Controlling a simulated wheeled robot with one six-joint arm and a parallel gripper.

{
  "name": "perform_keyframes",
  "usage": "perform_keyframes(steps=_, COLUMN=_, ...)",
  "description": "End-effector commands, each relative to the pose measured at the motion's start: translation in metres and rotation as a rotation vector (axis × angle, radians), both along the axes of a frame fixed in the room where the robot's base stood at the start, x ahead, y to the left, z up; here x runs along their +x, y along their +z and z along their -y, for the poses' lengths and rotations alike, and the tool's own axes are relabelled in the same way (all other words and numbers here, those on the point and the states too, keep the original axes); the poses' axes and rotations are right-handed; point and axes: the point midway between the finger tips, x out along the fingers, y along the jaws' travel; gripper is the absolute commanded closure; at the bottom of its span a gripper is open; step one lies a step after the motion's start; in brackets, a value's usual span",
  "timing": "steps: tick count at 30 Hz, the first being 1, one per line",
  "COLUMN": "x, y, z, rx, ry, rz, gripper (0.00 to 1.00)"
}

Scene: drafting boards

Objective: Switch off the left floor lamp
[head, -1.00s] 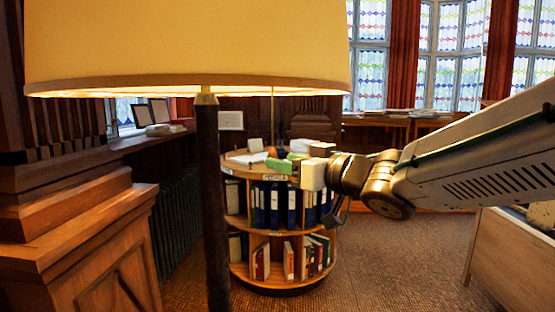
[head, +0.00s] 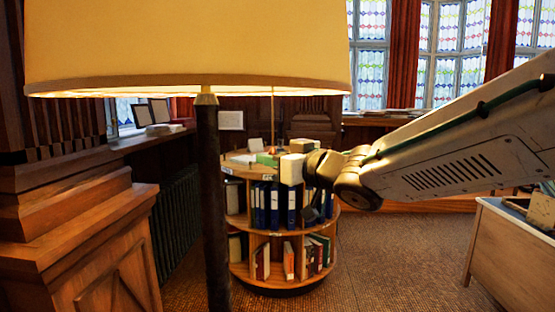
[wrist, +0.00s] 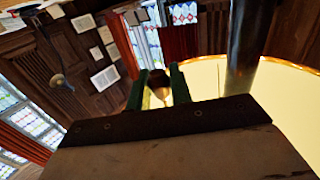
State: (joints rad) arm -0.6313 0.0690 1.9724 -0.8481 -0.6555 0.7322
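The floor lamp stands close in the head view. Its cream shade (head: 185,45) glows along the lower rim, so it is lit, and its dark pole (head: 212,200) runs down. A thin pull cord (head: 272,115) hangs straight from the shade, right of the pole. My gripper (head: 264,158) is below the shade near the cord's lower end. In the wrist view its green fingers (wrist: 158,72) are apart, with a brown tapered knob (wrist: 157,80) showing between them. I cannot tell whether they touch it. The lit shade (wrist: 290,95) and pole (wrist: 243,45) also show there.
A round bookcase (head: 275,225) with binders and books stands behind my gripper. A wooden pedestal (head: 85,235) is at left, a radiator (head: 176,225) behind it. A desk (head: 505,245) stands at right. Carpet between bookcase and desk is clear.

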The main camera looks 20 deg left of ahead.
Motion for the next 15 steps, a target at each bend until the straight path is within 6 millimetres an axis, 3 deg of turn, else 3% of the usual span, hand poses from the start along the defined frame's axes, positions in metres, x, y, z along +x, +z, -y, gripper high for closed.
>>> perform_keyframes(steps=15, x=0.0001, y=-0.0020, z=0.0003, rx=0.000, ry=0.000, rz=-0.001, gripper=0.93)
